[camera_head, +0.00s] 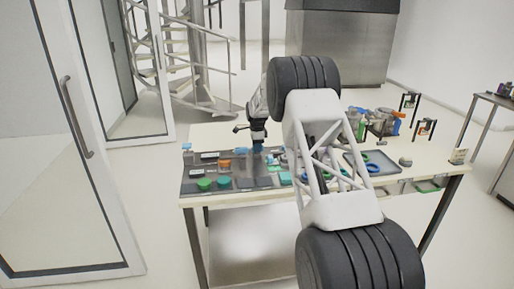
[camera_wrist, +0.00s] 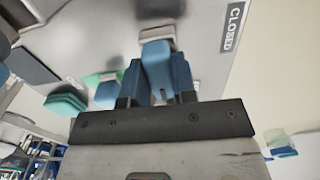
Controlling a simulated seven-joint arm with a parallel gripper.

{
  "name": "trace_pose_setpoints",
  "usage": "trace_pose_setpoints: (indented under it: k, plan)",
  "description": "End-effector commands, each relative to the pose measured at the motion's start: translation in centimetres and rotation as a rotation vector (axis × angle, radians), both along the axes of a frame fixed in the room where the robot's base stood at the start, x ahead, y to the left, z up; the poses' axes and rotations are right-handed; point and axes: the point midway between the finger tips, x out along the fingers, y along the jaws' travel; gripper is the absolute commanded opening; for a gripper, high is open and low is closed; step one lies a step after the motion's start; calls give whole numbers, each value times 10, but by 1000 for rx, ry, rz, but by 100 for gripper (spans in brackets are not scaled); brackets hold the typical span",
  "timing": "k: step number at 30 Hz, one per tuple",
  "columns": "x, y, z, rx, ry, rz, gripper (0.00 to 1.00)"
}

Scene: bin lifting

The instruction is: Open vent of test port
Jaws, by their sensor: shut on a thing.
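My gripper (camera_wrist: 158,78) has two blue fingers on a dark bar, and they are shut on a light blue piece (camera_wrist: 156,52) with a pale block behind it in the wrist view. The piece is on a grey panel (camera_wrist: 205,75) with a "CLOSED" label (camera_wrist: 233,28) to its right. I take this piece to be the vent handle of the test port, but its full shape is hidden by the fingers. In the head view my gripper (camera_head: 258,149) is down at the dark board (camera_head: 195,187) on the table; the handle cannot be made out there.
The board carries green round knobs (camera_head: 204,184), an orange part (camera_head: 224,164) and other small fittings. A grey tray (camera_head: 384,168) with blue and green rings lies to the right on the table (camera_head: 450,172). Bottles and tools (camera_head: 378,122) stand behind it.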

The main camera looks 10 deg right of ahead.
Motion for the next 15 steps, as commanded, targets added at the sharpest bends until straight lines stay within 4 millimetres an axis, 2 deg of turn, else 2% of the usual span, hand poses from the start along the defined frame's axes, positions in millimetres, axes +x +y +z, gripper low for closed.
trace_pose_setpoints:
  k: [5, 6, 9, 11, 15]
  plan:
    - [0, -1, 1, 0, -1, 0, 2]
    - [0, -1, 1, 0, -1, 0, 29]
    - [0, -1, 1, 0, -1, 0, 44]
    - [0, -1, 0, 0, 0, 0, 51]
    - [0, 0, 0, 0, 0, 1, 51]
